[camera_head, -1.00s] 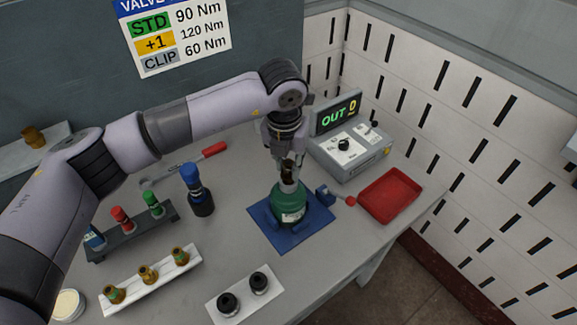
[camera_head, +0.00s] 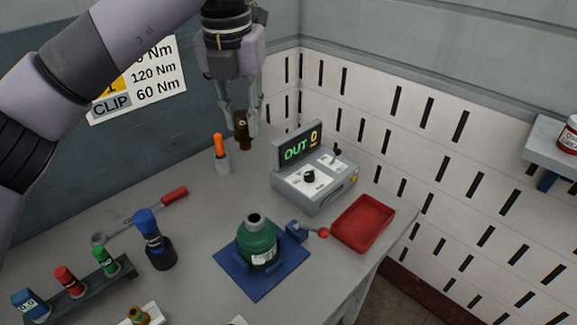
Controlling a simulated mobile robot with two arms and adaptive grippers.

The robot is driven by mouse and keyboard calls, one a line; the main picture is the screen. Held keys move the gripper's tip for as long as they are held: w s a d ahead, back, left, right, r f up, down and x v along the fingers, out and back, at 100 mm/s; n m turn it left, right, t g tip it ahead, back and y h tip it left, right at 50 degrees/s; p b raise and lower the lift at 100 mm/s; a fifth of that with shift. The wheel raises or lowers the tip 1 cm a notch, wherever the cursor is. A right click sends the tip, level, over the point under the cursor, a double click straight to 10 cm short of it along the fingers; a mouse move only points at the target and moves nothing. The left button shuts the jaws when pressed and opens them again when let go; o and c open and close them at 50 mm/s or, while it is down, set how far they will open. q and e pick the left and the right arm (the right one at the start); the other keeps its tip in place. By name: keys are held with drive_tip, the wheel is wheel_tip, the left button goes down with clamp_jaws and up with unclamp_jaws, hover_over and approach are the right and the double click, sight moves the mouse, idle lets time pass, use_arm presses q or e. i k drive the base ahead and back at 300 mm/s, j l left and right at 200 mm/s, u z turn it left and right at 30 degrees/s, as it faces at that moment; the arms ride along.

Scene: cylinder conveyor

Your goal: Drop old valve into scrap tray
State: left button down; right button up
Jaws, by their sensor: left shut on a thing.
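My left gripper (camera_head: 241,130) is shut on the old valve (camera_head: 242,128), a dark brown, brass-like piece. It holds the valve in the air, above and behind the green cylinder in the picture. The scrap tray (camera_head: 385,229), red, shallow and empty, lies at the right edge of the table, apart from the gripper. The green cylinder (camera_head: 257,239) stands upright in a blue holder (camera_head: 233,274), its dark neck opening bare. My right gripper is not in view.
A grey control box (camera_head: 315,190) reading "OUT 0" stands between the valve and the red tray. A red-balled lever (camera_head: 322,233) sits beside the holder. An orange-handled tool (camera_head: 219,148) stands upright in a cup near the gripper. A blue-topped bottle (camera_head: 150,232) stands left.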

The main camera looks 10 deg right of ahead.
sight(356, 226)
drive_tip(key=i+l, duration=0.1)
drive_tip(key=l, duration=1.35)
drive_tip(key=i+l, duration=0.15)
drive_tip(key=l, duration=0.6)
drive_tip(key=i+u, duration=0.05)
